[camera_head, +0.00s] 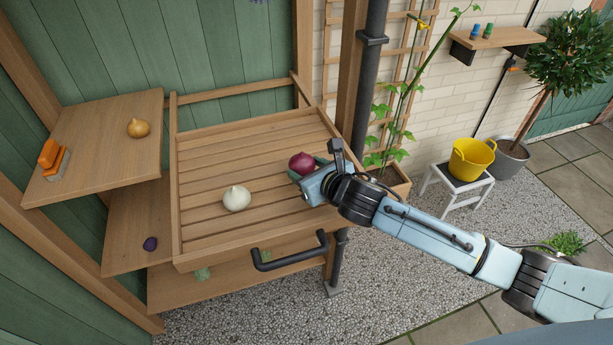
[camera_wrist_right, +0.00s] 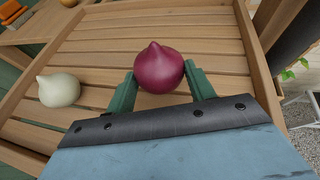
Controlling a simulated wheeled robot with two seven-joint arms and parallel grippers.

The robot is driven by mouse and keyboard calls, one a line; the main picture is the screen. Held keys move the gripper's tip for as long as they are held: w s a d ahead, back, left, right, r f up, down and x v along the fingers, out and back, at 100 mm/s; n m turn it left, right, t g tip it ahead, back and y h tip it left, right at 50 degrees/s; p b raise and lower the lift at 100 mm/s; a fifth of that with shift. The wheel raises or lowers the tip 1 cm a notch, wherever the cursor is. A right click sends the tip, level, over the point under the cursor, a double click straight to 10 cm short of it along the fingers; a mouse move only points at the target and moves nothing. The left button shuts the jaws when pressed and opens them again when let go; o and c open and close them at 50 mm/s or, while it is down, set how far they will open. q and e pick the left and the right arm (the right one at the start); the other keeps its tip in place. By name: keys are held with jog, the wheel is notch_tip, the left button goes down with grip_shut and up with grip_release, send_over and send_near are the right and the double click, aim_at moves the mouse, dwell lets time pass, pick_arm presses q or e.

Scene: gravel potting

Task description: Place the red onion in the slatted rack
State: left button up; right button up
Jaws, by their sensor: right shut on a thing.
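The red onion (camera_head: 302,163) is at the right side of the slatted rack (camera_head: 178,185) in the head view. My right gripper (camera_head: 308,168) is shut on it. In the right wrist view the onion (camera_wrist_right: 159,68) sits between the two green fingertips of my right gripper (camera_wrist_right: 160,85), with slats behind it. I cannot tell whether the onion touches the slats. A white onion (camera_head: 236,198) rests on the slats to the left, and it also shows in the right wrist view (camera_wrist_right: 59,90). My left gripper is not in view.
A side shelf (camera_head: 90,125) at left holds a yellow onion (camera_head: 138,128) and an orange-backed brush (camera_head: 52,157). A small purple thing (camera_head: 150,244) lies on a lower shelf. The rack has a raised rim and a dark front handle (camera_head: 290,258). Its middle slats are clear.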

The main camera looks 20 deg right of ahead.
notch_tip(320, 180, down, 2)
jog(key=shift+f, duration=0.15)
jog(key=o, duration=1)
jog(key=shift+f, duration=0.1)
jog(key=shift+r, duration=0.2)
jog(key=v, duration=1.2)
